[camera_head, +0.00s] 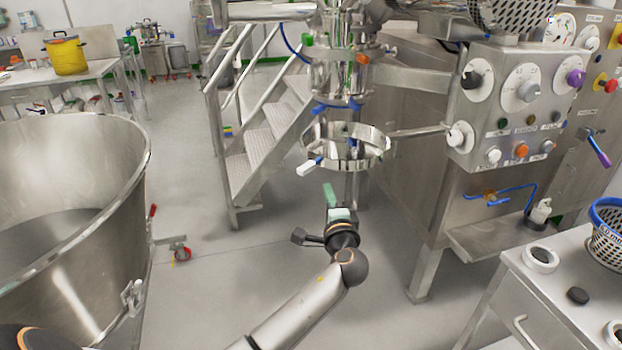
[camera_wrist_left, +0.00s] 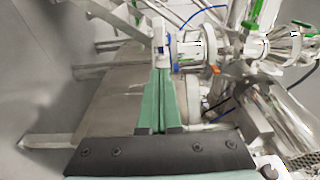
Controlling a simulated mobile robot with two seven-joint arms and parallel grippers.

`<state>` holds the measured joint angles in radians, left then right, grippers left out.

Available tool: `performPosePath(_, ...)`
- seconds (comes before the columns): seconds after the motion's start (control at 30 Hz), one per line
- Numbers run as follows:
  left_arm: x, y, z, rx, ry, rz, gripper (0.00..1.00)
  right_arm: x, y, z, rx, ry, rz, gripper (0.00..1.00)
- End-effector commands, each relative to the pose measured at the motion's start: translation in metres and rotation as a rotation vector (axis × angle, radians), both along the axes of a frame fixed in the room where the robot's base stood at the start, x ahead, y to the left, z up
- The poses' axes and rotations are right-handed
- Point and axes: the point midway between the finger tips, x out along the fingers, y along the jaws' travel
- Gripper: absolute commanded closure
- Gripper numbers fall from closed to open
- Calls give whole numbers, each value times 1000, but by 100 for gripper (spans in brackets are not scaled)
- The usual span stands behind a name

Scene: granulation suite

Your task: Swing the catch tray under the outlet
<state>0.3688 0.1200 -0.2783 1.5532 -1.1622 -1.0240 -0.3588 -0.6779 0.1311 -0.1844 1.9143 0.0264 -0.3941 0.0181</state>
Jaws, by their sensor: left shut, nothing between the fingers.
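The catch tray (camera_head: 374,160) is a shiny round steel pan on an arm from the control cabinet. It shows below the steel outlet (camera_head: 338,105), which has blue clamps; I cannot tell whether they line up. Its white handle (camera_head: 307,168) with a blue band points to the front left. In the left wrist view the white handle (camera_wrist_left: 160,40) appears just beyond my fingertips. My left gripper (camera_head: 328,188) has green fingers, shut and empty, below and to the right of the handle in the head view. Contact is not clear. My right gripper is not in view.
A large steel bowl (camera_head: 140,165) stands at the left. Steel steps (camera_head: 268,150) rise behind the outlet. The floor between bowl and machine is mostly clear.

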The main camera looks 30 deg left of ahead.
Motion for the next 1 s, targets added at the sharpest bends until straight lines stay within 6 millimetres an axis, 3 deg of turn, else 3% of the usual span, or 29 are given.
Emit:
performPosePath(0.17,28,24,1,1,1,2,100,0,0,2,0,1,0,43)
performPosePath(0.43,30,58,0,-1,1,0,100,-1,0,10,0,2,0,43)
performPosePath(1.0,31,65,-1,-2,1,-5,100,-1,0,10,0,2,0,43)
